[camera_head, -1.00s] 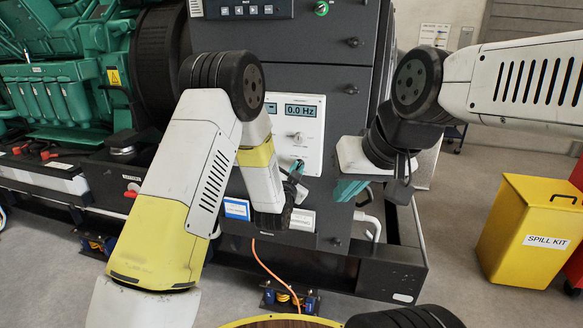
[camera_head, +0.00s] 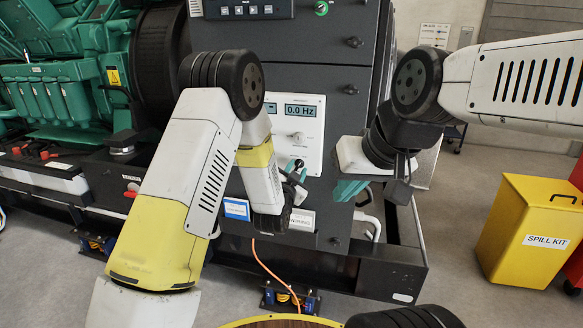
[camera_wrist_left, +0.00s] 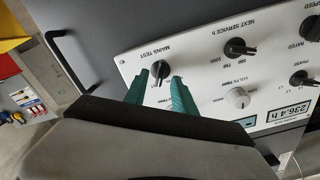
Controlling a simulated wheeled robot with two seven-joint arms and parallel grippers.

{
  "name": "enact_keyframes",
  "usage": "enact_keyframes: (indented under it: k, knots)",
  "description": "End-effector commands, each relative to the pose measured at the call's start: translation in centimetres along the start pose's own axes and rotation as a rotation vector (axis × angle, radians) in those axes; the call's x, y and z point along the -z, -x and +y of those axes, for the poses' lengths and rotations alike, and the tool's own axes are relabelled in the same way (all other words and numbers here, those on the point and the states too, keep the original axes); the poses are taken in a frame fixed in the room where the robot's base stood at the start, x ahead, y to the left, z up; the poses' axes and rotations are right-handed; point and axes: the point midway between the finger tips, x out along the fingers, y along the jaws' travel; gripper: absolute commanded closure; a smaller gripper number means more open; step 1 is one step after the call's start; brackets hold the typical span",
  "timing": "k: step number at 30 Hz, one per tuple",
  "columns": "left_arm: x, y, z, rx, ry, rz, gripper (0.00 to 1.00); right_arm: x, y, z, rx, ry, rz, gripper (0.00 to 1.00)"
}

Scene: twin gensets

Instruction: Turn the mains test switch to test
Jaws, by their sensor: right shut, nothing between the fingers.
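The mains test switch (camera_wrist_left: 160,72) is a black rotary knob on a white panel (camera_wrist_left: 205,40), beside its "MAINS TEST" label in the left wrist view. My left gripper (camera_wrist_left: 159,80) has its green fingers apart, their tips on either side of the knob. I cannot tell whether they touch it. In the head view my left gripper (camera_head: 298,178) is at the lower part of the panel (camera_head: 313,135), partly hidden by its own wrist. My right gripper (camera_head: 348,190) is shut and empty, to the right of the panel by the cabinet edge.
Other knobs, including a service selector (camera_wrist_left: 238,48) and a pale volts trim knob (camera_wrist_left: 237,97), sit close by on the panel. A cabinet handle (camera_wrist_left: 70,60) is near. A yellow spill kit bin (camera_head: 528,230) stands at the right. Floor between it and the cabinet is clear.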

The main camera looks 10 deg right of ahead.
Motion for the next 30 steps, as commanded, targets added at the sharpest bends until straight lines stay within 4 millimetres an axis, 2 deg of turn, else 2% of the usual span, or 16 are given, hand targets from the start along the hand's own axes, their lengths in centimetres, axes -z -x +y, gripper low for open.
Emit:
enact_keyframes:
  k: [9, 13, 25, 28, 30]
  knots:
    - [0.0, 5.3, 0.1, -0.002, 0.000, -0.002, 0.68, 0.0, 0.0, 0.0, 0.000, 0.000, 0.000, 1.00]
    - [0.0, 6.7, 0.1, -0.002, 0.000, -0.002, 0.68, 0.0, 0.0, 0.0, 0.000, 0.000, 0.000, 1.00]
    - [0.0, 7.1, -0.1, -0.001, 0.002, -0.003, 0.68, 0.0, 0.0, 0.0, 0.000, 0.000, 0.000, 1.00]
    - [0.4, 7.0, -1.0, -0.004, 0.021, -0.022, 0.68, 0.0, 0.0, 0.0, 0.000, 0.000, 0.000, 1.00]
    - [0.9, 6.8, -2.3, -0.011, 0.055, -0.056, 0.68, 0.0, 0.0, 0.0, 0.000, 0.000, 0.000, 1.00]
